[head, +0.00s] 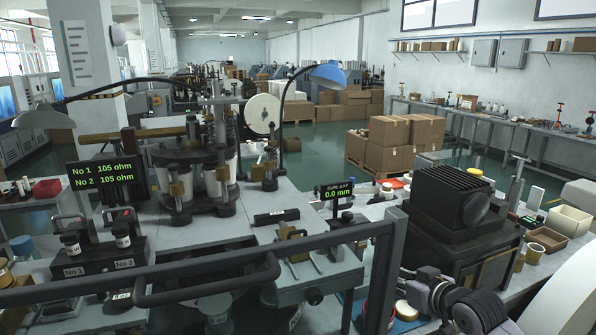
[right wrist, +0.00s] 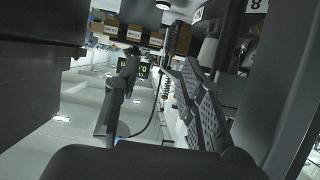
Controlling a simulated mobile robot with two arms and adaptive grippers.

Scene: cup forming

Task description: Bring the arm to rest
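My right arm (head: 465,305) shows at the lower right of the head view, near the front of the bench and beside the black machine. In the right wrist view my right gripper (right wrist: 158,95) has its two dark fingers apart, with nothing between them. A ridged pad shows on the right finger. My left arm and left gripper are not in the head view.
A dark rail (head: 330,237) crosses the front of the head view. A black finned machine (head: 460,210) stands on the right bench. A round multi-post station (head: 195,165) stands left of centre. Two displays (head: 102,173) and (head: 333,191) stand on the benches. Cartons (head: 390,140) are stacked behind.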

